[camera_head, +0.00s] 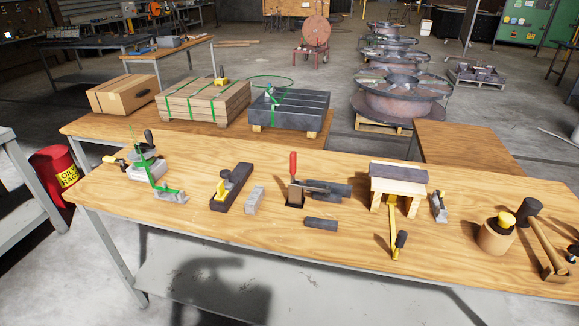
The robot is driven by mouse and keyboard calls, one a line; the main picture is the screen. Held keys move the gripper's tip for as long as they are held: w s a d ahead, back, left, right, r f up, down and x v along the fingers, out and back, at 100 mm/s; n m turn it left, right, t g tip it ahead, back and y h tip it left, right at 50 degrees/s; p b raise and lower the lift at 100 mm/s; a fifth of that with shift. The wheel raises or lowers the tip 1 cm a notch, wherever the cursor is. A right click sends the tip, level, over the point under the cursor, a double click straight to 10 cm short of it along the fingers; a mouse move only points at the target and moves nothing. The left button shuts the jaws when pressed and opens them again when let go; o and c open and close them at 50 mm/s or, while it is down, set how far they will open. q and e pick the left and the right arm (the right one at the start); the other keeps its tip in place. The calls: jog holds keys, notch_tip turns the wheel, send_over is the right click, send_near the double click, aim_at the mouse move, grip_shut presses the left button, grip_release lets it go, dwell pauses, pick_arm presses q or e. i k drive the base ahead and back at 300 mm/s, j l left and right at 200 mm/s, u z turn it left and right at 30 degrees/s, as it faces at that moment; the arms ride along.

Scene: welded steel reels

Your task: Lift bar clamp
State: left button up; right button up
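Two tools on the wooden workbench could be the bar clamp, and I cannot tell for certain which. One has a yellow bar (393,218) that runs forward from under a small stack of wood with a dark top (398,173). A black-and-yellow handle (400,240) stands at its front end. The other has an upright red handle (293,163) above dark metal parts, beside dark steel blocks (325,190) at mid-bench. Neither of my grippers is in view.
A hand plane (231,188) and a green-armed tool (160,180) stand to the left. A mallet (540,235) and a round wooden block (495,236) are at the right. The bench's front strip is mostly clear. A red bin (54,172) stands beyond the left end.

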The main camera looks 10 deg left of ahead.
aim_at(293, 154)
jog(key=l+u, duration=0.15)
jog(key=u, duration=0.3)
jog(key=l+u, duration=0.2)
jog(key=u, duration=0.2)
jog(key=l+u, duration=0.2)
jog(key=u, duration=0.25)
jog(key=l+u, duration=0.25)
jog(key=l, duration=0.3)
jog(key=k+l+u, duration=0.2)
jog(key=l, duration=0.3)
jog(key=k+l, duration=0.15)
jog(key=l, duration=0.3)
jog(key=k+l, duration=0.1)
jog(key=l, duration=0.3)
